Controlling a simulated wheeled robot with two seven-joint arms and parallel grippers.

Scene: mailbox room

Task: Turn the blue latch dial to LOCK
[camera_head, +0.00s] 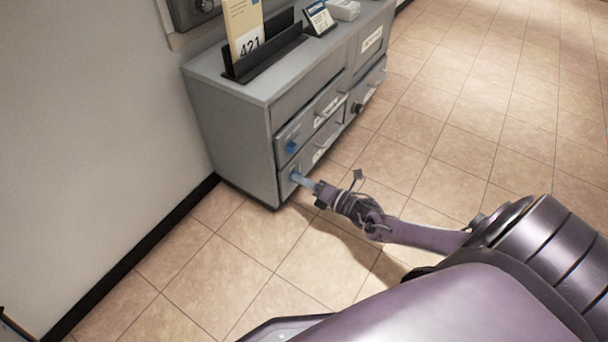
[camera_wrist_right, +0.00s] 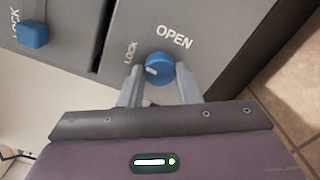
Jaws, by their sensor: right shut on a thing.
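A round blue latch dial (camera_wrist_right: 160,66) sits on a grey drawer front low on the cabinet; it also shows in the head view (camera_head: 295,176), partly covered by my fingertips. The words OPEN (camera_wrist_right: 174,37) and LOCK (camera_wrist_right: 130,53) are printed beside it. A white mark on the dial's face lies toward the left in the wrist view. My right gripper (camera_head: 303,181) reaches in from the right and is shut on the dial, one finger on each side. My left gripper is not in view.
The grey cabinet (camera_head: 231,125) stands against the wall. A second blue latch (camera_head: 291,147) is on the drawer above. A black holder (camera_head: 262,62) with a 421 card (camera_head: 245,30) stands on top. The tiled floor (camera_head: 480,110) is clear to the right.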

